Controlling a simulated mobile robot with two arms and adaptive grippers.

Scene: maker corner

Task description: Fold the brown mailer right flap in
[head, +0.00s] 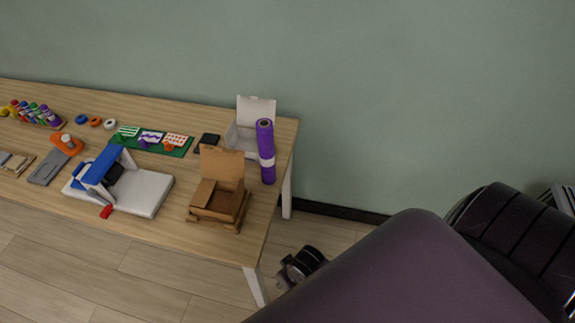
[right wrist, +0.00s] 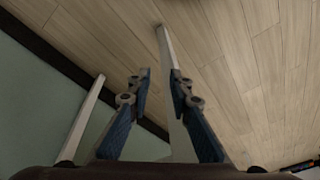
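The brown mailer (head: 222,165) is an open cardboard box near the right end of the table in the head view. Its lid stands up at the back. A flap shows at its left side, leaning over the box. Another narrow flap (head: 242,212) shows at its right side, apparently standing outward. My right gripper (right wrist: 160,74) is open and empty in the right wrist view, with its two blue fingers apart and floor and table legs behind them. In the head view my right arm covers the lower right, beyond the table's right end. My left gripper is not in view.
A white open box (head: 256,108) and an upright purple roll (head: 266,150) stand behind the mailer. A white machine with a blue arm (head: 150,193) sits to its left. A green mat (head: 178,152) lies further back.

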